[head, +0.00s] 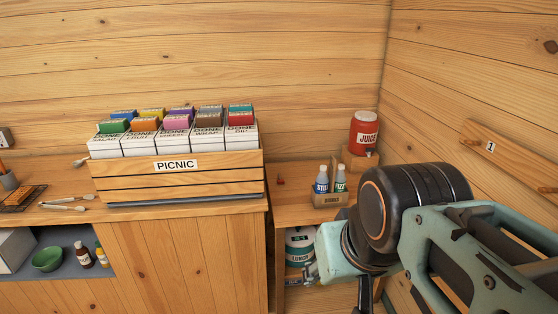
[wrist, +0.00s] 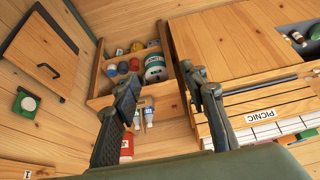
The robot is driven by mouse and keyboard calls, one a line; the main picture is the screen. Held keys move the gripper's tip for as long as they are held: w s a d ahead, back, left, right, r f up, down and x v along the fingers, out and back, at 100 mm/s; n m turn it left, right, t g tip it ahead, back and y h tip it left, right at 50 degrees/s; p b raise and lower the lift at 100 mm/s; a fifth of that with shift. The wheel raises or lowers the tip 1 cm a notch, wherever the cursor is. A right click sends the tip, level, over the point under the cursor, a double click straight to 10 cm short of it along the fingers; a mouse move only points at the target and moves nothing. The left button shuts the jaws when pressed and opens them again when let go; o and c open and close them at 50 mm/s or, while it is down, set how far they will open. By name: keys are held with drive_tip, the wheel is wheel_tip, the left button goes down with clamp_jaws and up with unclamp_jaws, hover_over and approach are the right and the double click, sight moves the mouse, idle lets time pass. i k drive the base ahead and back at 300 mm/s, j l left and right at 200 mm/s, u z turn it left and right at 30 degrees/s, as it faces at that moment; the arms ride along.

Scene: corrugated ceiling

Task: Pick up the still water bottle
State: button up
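Two small capped bottles stand side by side in a low wooden caddy (head: 327,200) on the right counter in the head view. The left one, with a blue label, looks like the still water bottle (head: 321,182); its small print is hard to read. The other bottle (head: 340,181) has a green label. In the wrist view, the blue-labelled bottle (wrist: 148,113) shows between the fingers, beyond them, with the green-labelled one to its left. My gripper (wrist: 165,84) is open and empty, with its fingers wide apart. It is apart from both bottles, lower and nearer in the head view.
A red juice jug (head: 364,133) stands on a wooden block behind the caddy. A wooden PICNIC crate (head: 178,184) of boxes is on the left counter. Below, a shelf holds a white-and-green lunch canister (head: 300,245). A wooden wall (head: 480,100) closes the right side.

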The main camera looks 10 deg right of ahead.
sight(322, 180)
drive_tip(key=i+z, duration=0.1)
drive_tip(key=z, duration=0.25)
drive_tip(key=i+j+z, duration=0.1)
drive_tip(key=z, duration=0.3)
drive_tip(key=j+z, duration=0.1)
drive_tip(key=z, duration=0.25)
drive_tip(key=i+j+z, duration=0.35)
drive_tip(key=j+z, duration=0.15)
drive_tip(key=j, duration=0.2)
drive_tip(key=i+j, duration=0.1)
drive_tip(key=j, duration=0.3)
drive_tip(key=i+j+z, duration=0.15)
drive_tip(key=j, duration=0.25)
